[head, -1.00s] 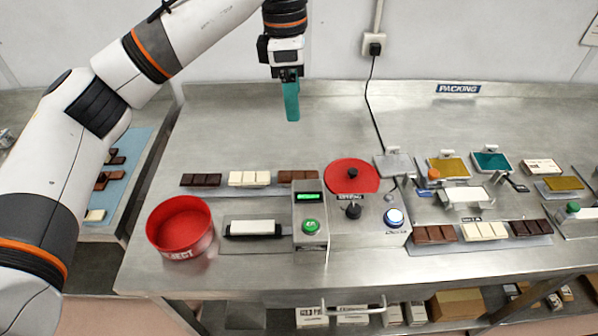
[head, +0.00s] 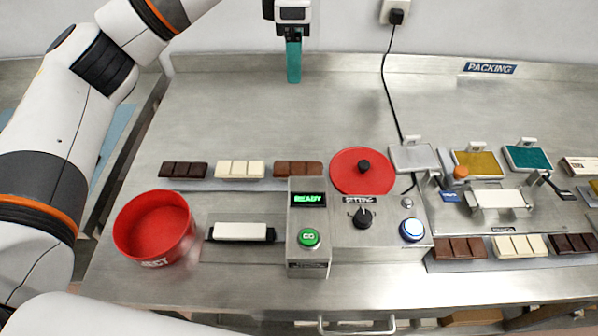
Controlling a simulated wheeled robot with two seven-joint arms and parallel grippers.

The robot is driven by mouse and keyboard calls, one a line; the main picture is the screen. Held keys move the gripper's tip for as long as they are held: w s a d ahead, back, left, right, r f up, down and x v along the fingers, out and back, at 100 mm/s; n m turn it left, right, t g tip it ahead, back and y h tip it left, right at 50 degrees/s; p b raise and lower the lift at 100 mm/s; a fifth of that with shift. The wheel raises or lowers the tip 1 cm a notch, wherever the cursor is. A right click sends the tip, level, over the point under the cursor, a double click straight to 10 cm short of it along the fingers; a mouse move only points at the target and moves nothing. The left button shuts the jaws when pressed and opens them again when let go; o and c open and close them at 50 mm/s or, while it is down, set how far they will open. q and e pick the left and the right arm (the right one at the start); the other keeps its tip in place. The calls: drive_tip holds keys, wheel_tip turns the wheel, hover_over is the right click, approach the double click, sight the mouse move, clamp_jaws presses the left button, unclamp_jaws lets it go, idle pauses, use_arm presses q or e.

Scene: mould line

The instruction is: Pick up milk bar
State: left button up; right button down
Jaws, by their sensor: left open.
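A medium-brown milk bar (head: 298,169) lies at the right end of a row at the back of the steel table, just behind the machine with the green display. Another medium-brown bar (head: 461,248) lies at the left end of the front-right row. My left gripper (head: 293,70) hangs pointing down above the back of the table, beyond the rear row and apart from the bars. Its teal fingers overlap from this angle, and nothing shows between them. My right gripper is not in view.
A dark bar (head: 183,170) and a white bar (head: 240,169) share the rear row. A red reject bin (head: 153,228) stands front left. The table's back left is clear.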

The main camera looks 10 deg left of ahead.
use_arm(q)
wheel_tip(320, 180, down, 15)
drive_tip(key=b, duration=1.4)
hover_over(298, 168)
drive_tip(key=f, duration=0.6)
drive_tip(key=shift+w+a+f, duration=0.3)
drive_tip(key=f, duration=0.3)
drive_tip(key=f+p, duration=0.1)
drive_tip(key=shift+s+d+f, duration=0.25)
drive_tip(key=shift+d+f, duration=0.05)
drive_tip(key=shift+f, duration=0.55)
drive_tip(key=c, duration=1.1)
